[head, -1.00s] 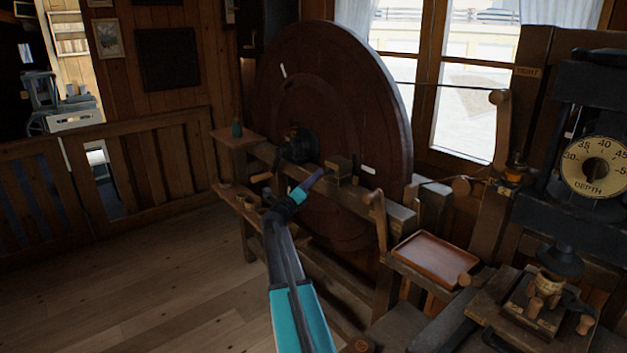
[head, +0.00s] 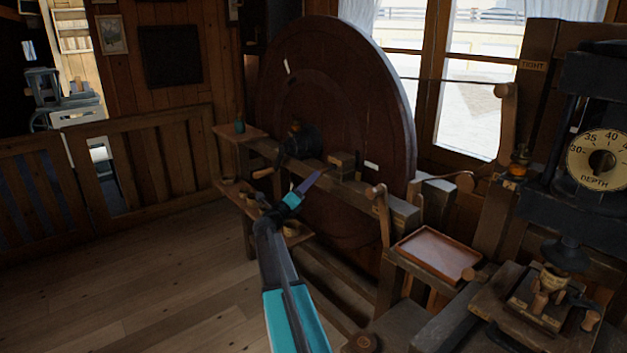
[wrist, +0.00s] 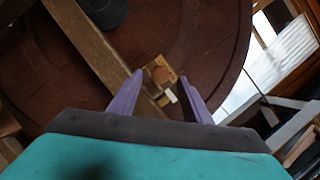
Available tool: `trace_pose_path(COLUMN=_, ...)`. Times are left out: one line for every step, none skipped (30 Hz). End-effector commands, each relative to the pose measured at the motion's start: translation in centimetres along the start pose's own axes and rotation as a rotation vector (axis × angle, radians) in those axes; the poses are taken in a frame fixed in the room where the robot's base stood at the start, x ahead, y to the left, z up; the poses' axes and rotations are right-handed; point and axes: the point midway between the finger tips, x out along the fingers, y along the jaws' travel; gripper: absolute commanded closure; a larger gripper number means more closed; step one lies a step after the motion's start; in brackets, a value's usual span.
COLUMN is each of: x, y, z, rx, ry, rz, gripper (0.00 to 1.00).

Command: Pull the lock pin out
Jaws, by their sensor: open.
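My gripper (head: 318,174) is open and empty, with purple fingers, in front of the large dark wheel (head: 385,110). In the head view its tips are just left of a small wooden block (head: 345,164) on the beam. In the wrist view the open fingers (wrist: 161,76) point at a wooden block with a round brown knob (wrist: 160,74), which looks like the lock pin's head. I cannot be sure that it is the pin. The knob shows between the fingertips, and the fingers do not appear to touch it. The pin's shaft is not visible.
The wooden beam (head: 403,212) crosses in front of the wheel. A wooden lever (head: 380,205) stands right of my gripper. A reddish tray (head: 438,254) and a press with a depth dial (head: 602,160) stand further right. The floor at left is clear.

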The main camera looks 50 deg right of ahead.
Motion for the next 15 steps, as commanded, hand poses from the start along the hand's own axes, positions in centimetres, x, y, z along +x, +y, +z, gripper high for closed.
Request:
trace_pose_path(x=-1.0, y=0.0, z=-0.2, rx=0.0, ry=-0.001, rz=0.001, gripper=0.56)
trace_pose_path(x=-1.5, y=0.0, z=-0.2, rx=0.0, ry=-0.001, rz=0.001, gripper=0.56)
trace_pose_path(x=-2.1, y=0.1, z=-0.2, rx=0.0, ry=-0.001, rz=0.002, gripper=0.56)
trace_pose_path(x=-2.5, y=0.1, z=-0.2, rx=0.0, ry=-0.001, rz=0.002, gripper=0.56)
trace_pose_path(x=-3.0, y=0.1, z=-0.2, rx=0.0, ry=-0.001, rz=0.002, gripper=0.56)
trace_pose_path(x=-3.6, y=0.1, z=-0.2, rx=0.0, ry=-0.001, rz=0.002, gripper=0.56)
trace_pose_path(x=-4.1, y=0.1, z=-0.2, rx=0.0, ry=0.0, rz=0.002, gripper=0.56)
trace_pose_path(x=-4.5, y=0.1, z=-0.2, rx=-0.001, ry=0.0, rz=0.002, gripper=0.56)
trace_pose_path(x=-5.1, y=0.1, z=-0.2, rx=0.0, ry=0.0, rz=0.003, gripper=0.56)
trace_pose_path(x=-5.5, y=0.1, z=-0.2, rx=0.0, ry=0.0, rz=0.003, gripper=0.56)
trace_pose_path(x=-5.9, y=0.1, z=-0.2, rx=0.0, ry=0.0, rz=0.003, gripper=0.56)
trace_pose_path(x=-6.5, y=0.1, z=-0.2, rx=0.0, ry=0.0, rz=0.003, gripper=0.56)
trace_pose_path(x=-6.8, y=0.1, z=-0.2, rx=0.0, ry=0.0, rz=0.002, gripper=0.56)
trace_pose_path(x=-7.1, y=0.1, z=-0.2, rx=0.0, ry=0.001, rz=0.002, gripper=0.56)
trace_pose_path(x=-7.5, y=0.1, z=-0.2, rx=0.0, ry=0.001, rz=0.002, gripper=0.56)
